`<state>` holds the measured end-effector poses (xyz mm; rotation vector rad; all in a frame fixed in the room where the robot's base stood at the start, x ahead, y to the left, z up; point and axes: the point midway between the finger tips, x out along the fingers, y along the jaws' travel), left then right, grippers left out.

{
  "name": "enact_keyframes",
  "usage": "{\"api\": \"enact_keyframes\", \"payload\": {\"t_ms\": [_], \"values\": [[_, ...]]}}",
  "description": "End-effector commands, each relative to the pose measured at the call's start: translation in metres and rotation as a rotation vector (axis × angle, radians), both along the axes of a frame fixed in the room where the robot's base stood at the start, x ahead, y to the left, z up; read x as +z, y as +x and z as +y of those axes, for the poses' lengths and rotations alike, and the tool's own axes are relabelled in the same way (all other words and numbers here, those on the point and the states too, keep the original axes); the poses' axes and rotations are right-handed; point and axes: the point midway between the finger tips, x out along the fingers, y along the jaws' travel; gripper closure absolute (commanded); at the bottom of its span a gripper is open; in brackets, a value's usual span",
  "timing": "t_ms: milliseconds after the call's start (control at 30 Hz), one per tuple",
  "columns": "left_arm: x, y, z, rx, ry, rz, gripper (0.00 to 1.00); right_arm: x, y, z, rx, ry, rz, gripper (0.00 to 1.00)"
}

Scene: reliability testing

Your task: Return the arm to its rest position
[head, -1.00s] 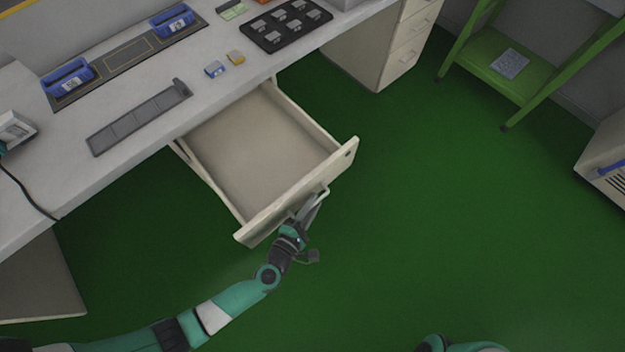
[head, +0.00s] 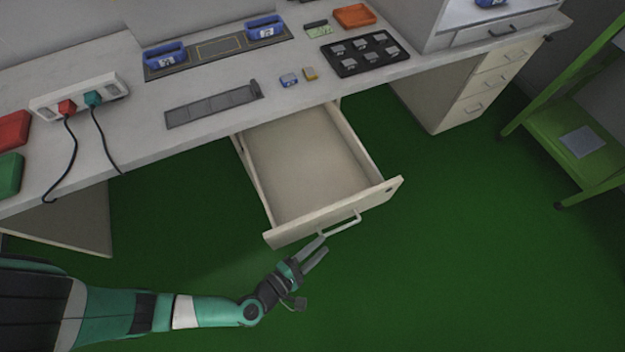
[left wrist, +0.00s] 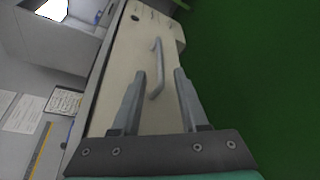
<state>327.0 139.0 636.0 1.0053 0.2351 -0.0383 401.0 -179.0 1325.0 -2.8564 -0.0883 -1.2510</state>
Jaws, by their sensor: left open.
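My left gripper (head: 314,252) is open and empty, just in front of the pulled-out drawer (head: 335,212). Its fingers point toward the drawer's handle (head: 341,225) and look clear of it in the head view. In the left wrist view, the open fingers (left wrist: 156,95) have the handle (left wrist: 157,68) beyond and between their tips. The drawer is open and looks empty inside. My right gripper is not in view.
The desk above the drawer holds a black tray (head: 346,68), a grey strip (head: 212,106), blue holders on a mat (head: 206,59) and a power strip (head: 113,92). A green shelf (head: 549,130) stands at the right. The green floor (head: 440,270) in front is clear.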

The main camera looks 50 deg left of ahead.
Motion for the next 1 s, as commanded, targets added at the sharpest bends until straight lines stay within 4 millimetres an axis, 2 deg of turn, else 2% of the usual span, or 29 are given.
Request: {"api": "enact_keyframes", "payload": {"t_ms": [100, 233, 833, 933, 1000], "values": [[0.005, -0.015, -0.003, -0.006, 0.0, 0.001, 0.56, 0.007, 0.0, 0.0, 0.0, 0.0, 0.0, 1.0], [0.005, -0.023, -0.002, -0.001, 0.0, 0.001, 0.56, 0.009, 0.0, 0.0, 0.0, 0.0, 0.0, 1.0], [0.007, -0.023, 0.0, 0.007, 0.0, 0.0, 0.56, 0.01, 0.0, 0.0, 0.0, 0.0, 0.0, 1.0], [0.027, -0.008, 0.004, 0.052, -0.022, -0.025, 0.56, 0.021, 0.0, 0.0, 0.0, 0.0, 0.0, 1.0], [0.055, 0.016, 0.003, 0.1, -0.063, -0.074, 0.56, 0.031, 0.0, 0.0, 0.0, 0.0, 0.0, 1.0]]}}
